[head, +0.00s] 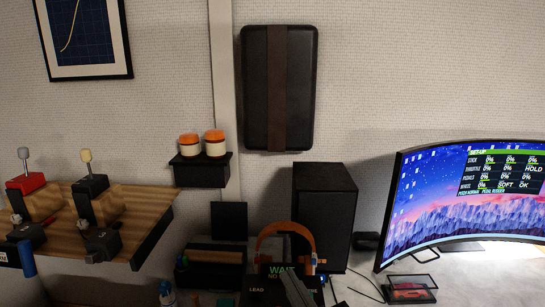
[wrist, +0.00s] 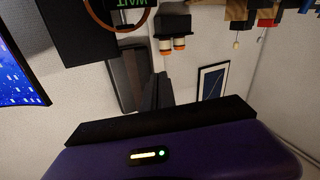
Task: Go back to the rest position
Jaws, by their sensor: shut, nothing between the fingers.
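My gripper (wrist: 160,78) shows in the wrist view as dark fingers close together, shut and empty, in front of the purple wrist housing with its small lit indicator. The wrist picture is upside down. The fingers point toward the wall where the black case hangs, and nothing is held. In the head view a grey part stands at the bottom centre, in front of the WAIT display; I cannot tell clearly whether it is my gripper.
A black wall case (head: 279,88) hangs above a black speaker (head: 325,215). An orange headband (head: 285,232) arches over the WAIT display (head: 284,268). Two orange-lidded jars (head: 202,144) stand on a small shelf. A curved monitor (head: 465,205) is right; a wooden lever board (head: 130,212) is left.

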